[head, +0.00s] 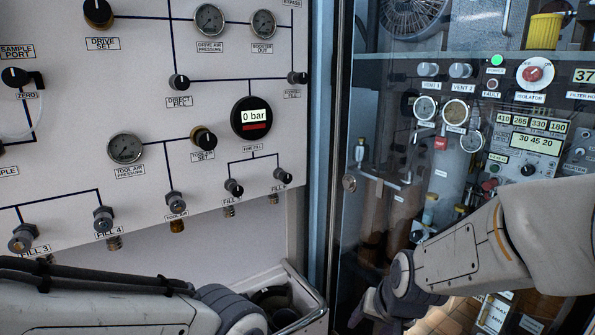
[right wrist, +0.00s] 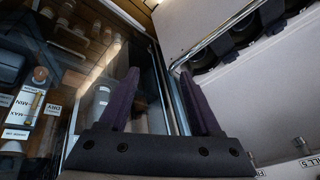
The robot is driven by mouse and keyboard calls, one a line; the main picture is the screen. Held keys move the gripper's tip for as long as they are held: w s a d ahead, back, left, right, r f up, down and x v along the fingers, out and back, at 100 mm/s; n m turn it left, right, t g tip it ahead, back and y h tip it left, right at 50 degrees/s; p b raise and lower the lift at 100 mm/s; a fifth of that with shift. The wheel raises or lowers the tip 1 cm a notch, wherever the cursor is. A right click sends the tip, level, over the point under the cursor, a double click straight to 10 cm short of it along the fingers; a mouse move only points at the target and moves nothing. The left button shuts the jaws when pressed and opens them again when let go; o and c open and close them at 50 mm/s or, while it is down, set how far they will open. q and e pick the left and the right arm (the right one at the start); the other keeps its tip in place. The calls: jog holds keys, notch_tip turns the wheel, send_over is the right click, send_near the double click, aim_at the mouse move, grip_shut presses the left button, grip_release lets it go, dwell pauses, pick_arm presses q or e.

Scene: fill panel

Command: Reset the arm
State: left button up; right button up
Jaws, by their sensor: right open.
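My right arm (head: 480,255) comes in from the right in the head view, in front of the glass door. Its gripper (head: 368,312) points down near the bottom edge and is partly cut off. In the right wrist view the right gripper (right wrist: 160,98) has its two dark purple fingers apart, with nothing between them. My left arm (head: 110,308) lies along the bottom left of the head view, below the fill panel (head: 75,165). Its wrist reaches toward the bin, and its fingers are out of the frame.
A metal-rimmed bin (head: 315,305) with dark round items stands below the panel. The gauge display (head: 253,116) reads 0 bar. Valves and fittings stick out along the panel's lower edge.

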jog(key=s+d+f+n+g+h, duration=0.1)
jog(key=s+d+f+n+g, duration=0.1)
jog(key=s+d+f+n, duration=0.4)
jog(key=s+a+r+n+g, duration=0.1)
jog(key=s+a+r+n, duration=0.1)
jog(key=s+a+r, duration=0.4)
jog(key=s+a+r+n+g, duration=0.2)
jog(key=s+a+n, duration=0.1)
jog(key=s+a, duration=0.55)
notch_tip(320, 180, up, 14)
jog(key=p, duration=1.4)
jog(key=shift+w+a+y, duration=0.25)
jog(key=shift+a+y, duration=0.1)
jog(key=shift+y, duration=0.05)
